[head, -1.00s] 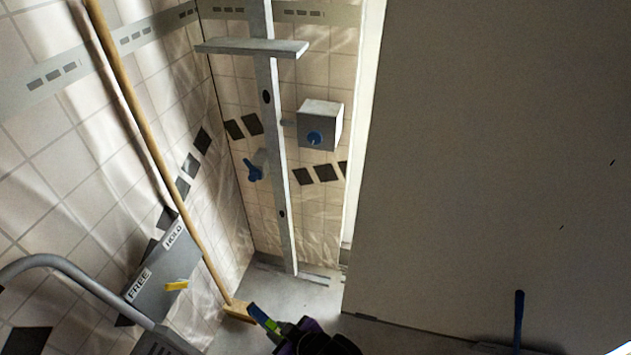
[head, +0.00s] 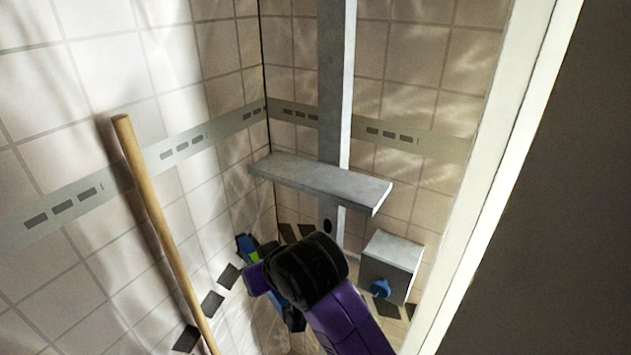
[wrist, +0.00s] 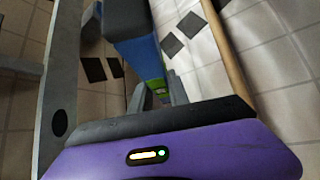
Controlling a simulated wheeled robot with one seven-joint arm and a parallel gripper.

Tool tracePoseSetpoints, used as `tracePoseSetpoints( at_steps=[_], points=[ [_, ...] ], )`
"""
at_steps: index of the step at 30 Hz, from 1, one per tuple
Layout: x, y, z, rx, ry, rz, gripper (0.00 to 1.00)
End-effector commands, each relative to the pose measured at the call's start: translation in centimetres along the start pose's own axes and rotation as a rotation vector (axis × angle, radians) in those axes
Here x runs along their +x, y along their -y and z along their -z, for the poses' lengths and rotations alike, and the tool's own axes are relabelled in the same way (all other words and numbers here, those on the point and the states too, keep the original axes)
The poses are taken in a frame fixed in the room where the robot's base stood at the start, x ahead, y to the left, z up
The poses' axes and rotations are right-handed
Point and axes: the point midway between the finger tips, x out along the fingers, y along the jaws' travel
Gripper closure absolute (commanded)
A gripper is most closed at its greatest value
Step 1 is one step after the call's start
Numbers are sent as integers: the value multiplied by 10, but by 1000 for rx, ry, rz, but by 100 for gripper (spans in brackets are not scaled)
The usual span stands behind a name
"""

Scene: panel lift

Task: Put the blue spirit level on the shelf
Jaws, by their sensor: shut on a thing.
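The blue spirit level (wrist: 143,52) has a green part and a dark grey end cap. My gripper (wrist: 160,92) is shut on it in the wrist view. In the head view the level (head: 266,250) shows partly, at the left of my black and purple wrist, which hides much of it and of my gripper. The shelf (head: 320,182) is a bare grey board fixed across a tall grey post. The held level appears below and left of the shelf in the head view, apart from it.
The grey post (head: 336,80) rises behind the shelf, and it also shows at the left of the wrist view (wrist: 62,85). A box with a blue knob (head: 392,265) sits below right. A wooden broom handle (head: 165,230) leans at left. A pale frame edge (head: 490,190) stands at right.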

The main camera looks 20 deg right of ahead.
Motion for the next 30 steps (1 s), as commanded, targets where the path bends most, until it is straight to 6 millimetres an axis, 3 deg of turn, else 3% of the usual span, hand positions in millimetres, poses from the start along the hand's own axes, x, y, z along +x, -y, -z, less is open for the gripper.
tracePoseSetpoints(
  at_steps=[1, 3, 9, 15, 18, 23, 30],
  points=[
    [-25, 5, 32, -27, -14, 18, 100],
    [-51, 16, 60, -62, -13, 52, 100],
    [-140, 46, 121, -171, -11, 157, 100],
    [-227, 66, 145, -262, -5, 251, 100],
    [-256, 67, 145, -285, -3, 278, 100],
    [-274, 63, 142, -295, 2, 296, 100],
    [-262, 22, 153, -288, 4, 298, 100]
  ],
)
